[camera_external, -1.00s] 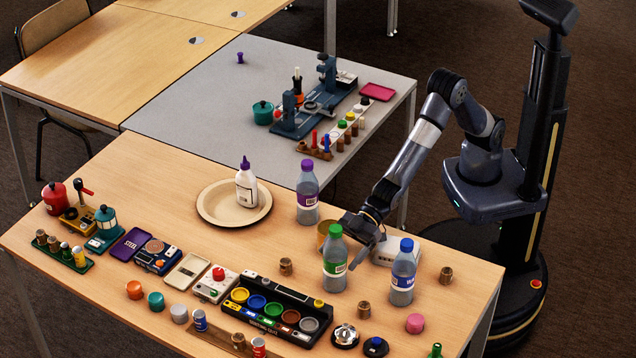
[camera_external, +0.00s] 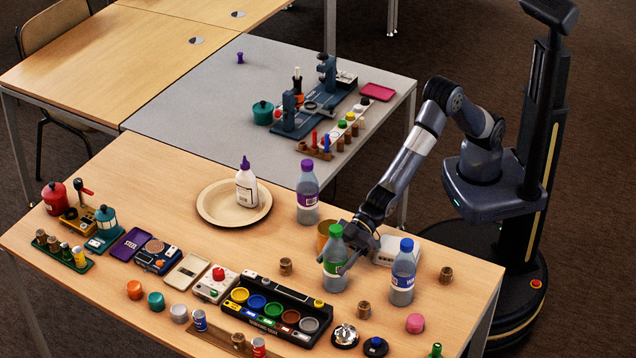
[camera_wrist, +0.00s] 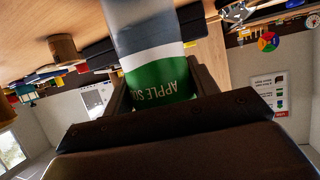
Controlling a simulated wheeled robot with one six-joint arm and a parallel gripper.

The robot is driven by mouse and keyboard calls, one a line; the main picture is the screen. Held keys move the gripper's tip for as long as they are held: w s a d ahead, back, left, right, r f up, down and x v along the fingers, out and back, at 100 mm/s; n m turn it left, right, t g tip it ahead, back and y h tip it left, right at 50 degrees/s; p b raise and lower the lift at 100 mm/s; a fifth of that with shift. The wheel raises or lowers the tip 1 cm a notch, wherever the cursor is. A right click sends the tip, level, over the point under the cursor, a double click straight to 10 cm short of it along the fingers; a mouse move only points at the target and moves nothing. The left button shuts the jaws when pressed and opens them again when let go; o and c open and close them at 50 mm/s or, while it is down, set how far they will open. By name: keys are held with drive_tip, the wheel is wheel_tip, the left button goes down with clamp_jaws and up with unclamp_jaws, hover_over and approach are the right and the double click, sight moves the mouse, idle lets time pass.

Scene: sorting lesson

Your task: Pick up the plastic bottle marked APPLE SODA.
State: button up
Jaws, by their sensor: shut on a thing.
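The clear plastic bottle with a green cap and green label (camera_external: 334,270) stands upright near the right part of the wooden table. In the wrist view the label (camera_wrist: 158,82) reads "APPLE SO", upside down, with the rest hidden by a finger. My gripper (camera_external: 347,250) reaches it from behind and to the right. My gripper (camera_wrist: 160,95) is shut on the bottle, one finger on each side of the label. The bottle's base looks to be on the table.
A blue-capped bottle (camera_external: 403,273) stands close on the right, and a purple-capped bottle (camera_external: 307,195) behind to the left.

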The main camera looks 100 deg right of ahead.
drive_tip(key=shift+c, duration=0.8)
drive_tip(key=shift+r, duration=0.1)
